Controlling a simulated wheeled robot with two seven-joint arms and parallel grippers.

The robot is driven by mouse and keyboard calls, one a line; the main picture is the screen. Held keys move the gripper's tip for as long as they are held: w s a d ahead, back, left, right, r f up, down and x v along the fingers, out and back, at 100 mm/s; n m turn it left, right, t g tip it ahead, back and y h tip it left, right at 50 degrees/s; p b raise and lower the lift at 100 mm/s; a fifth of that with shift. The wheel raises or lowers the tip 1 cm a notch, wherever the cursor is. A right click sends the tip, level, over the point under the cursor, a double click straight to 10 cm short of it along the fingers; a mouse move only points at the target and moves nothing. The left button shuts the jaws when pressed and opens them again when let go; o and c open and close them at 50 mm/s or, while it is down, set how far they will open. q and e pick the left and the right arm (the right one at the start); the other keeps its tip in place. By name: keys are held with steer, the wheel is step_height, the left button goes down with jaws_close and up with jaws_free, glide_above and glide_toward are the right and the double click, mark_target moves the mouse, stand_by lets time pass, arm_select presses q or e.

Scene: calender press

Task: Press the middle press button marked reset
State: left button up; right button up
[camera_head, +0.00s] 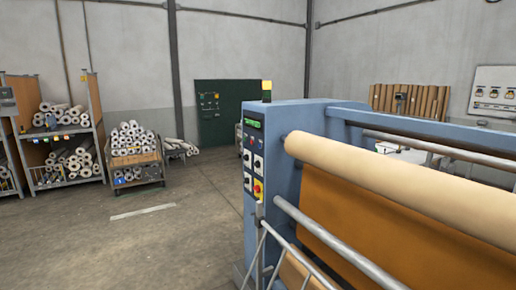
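The blue calender press (318,122) stands at the right, with a control panel on its near end face. The panel carries a green lit display (253,123) at the top. Below it are small round buttons (252,140), then pale switch plates (247,158), and a red knob on a yellow plate (258,188) low down. The labels are too small to read, so I cannot tell which button is marked reset. Neither of my grippers is in view.
A tan roller (400,185) and orange-brown sheet (370,225) fill the right. A metal railing (262,245) stands in front of the press. Racks of rolls (98,120) and a loaded cart (136,160) stand left. Floor (160,235) left of the press is clear.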

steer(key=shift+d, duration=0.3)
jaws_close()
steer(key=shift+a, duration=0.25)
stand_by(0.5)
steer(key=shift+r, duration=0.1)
